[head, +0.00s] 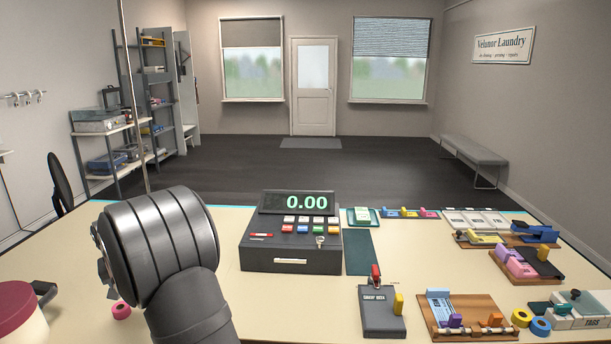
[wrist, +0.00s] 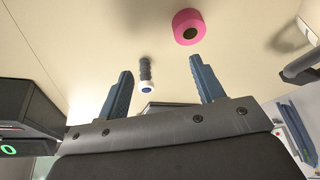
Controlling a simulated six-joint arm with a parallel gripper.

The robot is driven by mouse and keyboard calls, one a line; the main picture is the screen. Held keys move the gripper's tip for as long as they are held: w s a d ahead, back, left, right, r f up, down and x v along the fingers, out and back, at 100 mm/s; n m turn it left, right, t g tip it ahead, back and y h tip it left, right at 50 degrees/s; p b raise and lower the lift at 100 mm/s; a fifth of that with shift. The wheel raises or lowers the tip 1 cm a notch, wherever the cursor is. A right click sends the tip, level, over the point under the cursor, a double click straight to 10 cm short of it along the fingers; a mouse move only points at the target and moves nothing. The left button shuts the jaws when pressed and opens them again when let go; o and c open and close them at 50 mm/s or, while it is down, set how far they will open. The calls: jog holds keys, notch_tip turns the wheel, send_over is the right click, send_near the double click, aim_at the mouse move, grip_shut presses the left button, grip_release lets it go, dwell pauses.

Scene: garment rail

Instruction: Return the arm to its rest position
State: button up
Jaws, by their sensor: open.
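My arm (head: 165,245) rises at the left front of the counter in the head view, its thick dark grey wrist left of the cash register. My gripper (wrist: 162,66) shows in the wrist view with its two blue fingers spread apart and nothing between them. In the head view the fingers are hidden by my wrist. The counter top (head: 225,250) is pale cream. In the wrist view a pink roll (wrist: 188,26) and a dark-handled item with a white and blue end (wrist: 146,72) lie on it, apart from the fingers.
The cash register (head: 290,262) reads 0.00 and stands close right of my arm. A thin upright pole (head: 133,90) rises behind my wrist. A red-topped white container (head: 18,315) is at the left front. Trays and a stapler-like device (head: 381,312) fill the right side.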

jog(key=w+d+r, duration=0.3)
jog(key=d+r, duration=0.4)
jog(key=r, duration=0.2)
jog(key=w+d+m+h, duration=0.1)
jog(key=w+d+m, duration=0.2)
jog(key=d, duration=1)
jog(key=w+d+m+h, duration=0.1)
jog(key=w+d+m, duration=0.2)
jog(key=w+d, duration=0.6)
jog(key=w+d+m+h, duration=0.1)
jog(key=w+d+m, duration=0.2)
jog(key=d, duration=1.3)
jog(key=w, duration=0.3)
jog(key=shift+w+d+h, duration=0.25)
jog(key=shift+d+h, duration=0.05)
jog(key=shift+d, duration=0.1)
jog(key=shift+o, duration=0.5)
jog(key=shift+r, duration=0.1)
